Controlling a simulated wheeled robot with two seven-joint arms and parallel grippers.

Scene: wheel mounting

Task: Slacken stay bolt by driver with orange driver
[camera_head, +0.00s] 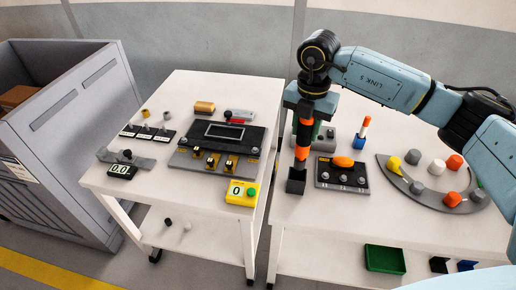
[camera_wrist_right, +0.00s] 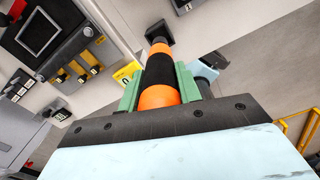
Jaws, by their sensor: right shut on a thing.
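My right gripper (camera_head: 303,106) is shut on the orange driver (camera_head: 302,140), a black and orange tool held upright with its dark block-like lower end down. In the right wrist view, the green fingers of the right gripper (camera_wrist_right: 160,88) sit on both sides of the driver (camera_wrist_right: 158,97). The driver is over the left part of the right table, just left of a dark plate (camera_head: 340,184) with an orange dome and several grey bolt heads. I cannot tell which part is the stay bolt, or whether the driver's end touches the table. My left gripper is out of view.
On the right table are a grey arc tray (camera_head: 408,188) with coloured pegs and an orange-tipped blue piece (camera_head: 361,135). A gap separates the tables.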

